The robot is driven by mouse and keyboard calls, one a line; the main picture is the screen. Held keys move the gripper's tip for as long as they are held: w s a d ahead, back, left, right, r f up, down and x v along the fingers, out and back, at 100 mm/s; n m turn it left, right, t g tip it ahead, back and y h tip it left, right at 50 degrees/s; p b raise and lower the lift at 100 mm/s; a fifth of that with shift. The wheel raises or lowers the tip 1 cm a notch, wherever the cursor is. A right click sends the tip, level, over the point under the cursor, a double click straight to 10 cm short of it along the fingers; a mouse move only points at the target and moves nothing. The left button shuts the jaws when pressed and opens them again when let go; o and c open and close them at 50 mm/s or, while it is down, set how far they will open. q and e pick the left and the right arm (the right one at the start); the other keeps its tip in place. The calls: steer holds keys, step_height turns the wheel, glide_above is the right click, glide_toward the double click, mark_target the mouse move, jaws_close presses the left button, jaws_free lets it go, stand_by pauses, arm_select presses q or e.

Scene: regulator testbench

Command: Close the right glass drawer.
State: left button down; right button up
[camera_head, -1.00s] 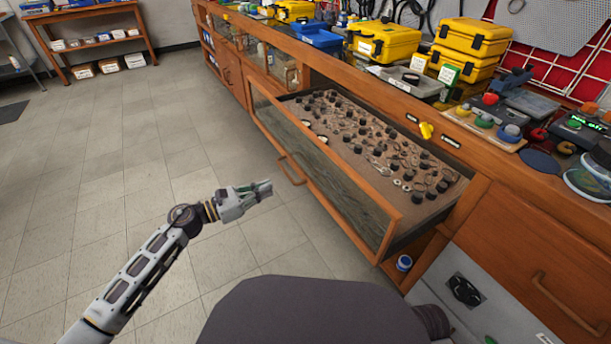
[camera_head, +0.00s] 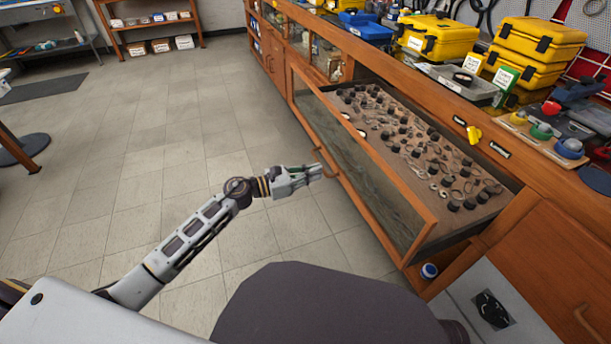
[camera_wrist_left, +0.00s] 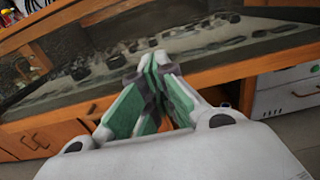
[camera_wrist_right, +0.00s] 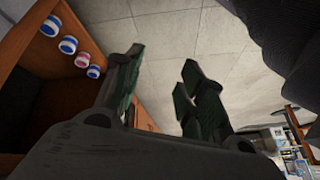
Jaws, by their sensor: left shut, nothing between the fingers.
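The glass drawer (camera_head: 370,175) is pulled out of the wooden bench, with many small dark parts lying inside. Its glass front has a wooden frame and a wooden handle (camera_head: 326,163). My left gripper (camera_head: 318,171) is shut and empty, its tips close to the handle in the head view; whether they touch it I cannot tell. In the left wrist view, the shut left fingers (camera_wrist_left: 152,62) point at the drawer's glass front (camera_wrist_left: 200,50). My right gripper (camera_wrist_right: 162,75) shows only in its wrist view; its fingers are apart with floor tiles visible between them.
Yellow cases (camera_head: 437,37) and a blue bin (camera_head: 362,24) stand on the bench top. A blue-and-white roll (camera_head: 429,271) is below the drawer's near end.

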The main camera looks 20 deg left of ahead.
mark_target(348, 163)
arm_select(q)
steer(key=shift+b+x, duration=0.45)
steer(key=shift+x, duration=3.25)
steer(key=shift+w+d, duration=0.25)
steer(key=shift+d, duration=0.1)
steer(key=shift+w+d, duration=0.1)
steer(key=shift+d, duration=0.05)
arm_select(e)
steer(key=shift+s+a+f, duration=0.1)
steer(key=shift+a+f, duration=0.1)
steer(key=shift+f, duration=0.6)
steer(key=shift+s+a+f, duration=0.1)
steer(key=shift+a+f, duration=0.05)
steer(key=shift+f, duration=0.65)
arm_select(q)
steer(key=shift+w+d, duration=0.1)
steer(key=shift+d, duration=0.05)
arm_select(e)
steer(key=shift+w+r+t, duration=0.25)
steer(key=shift+t, duration=0.05)
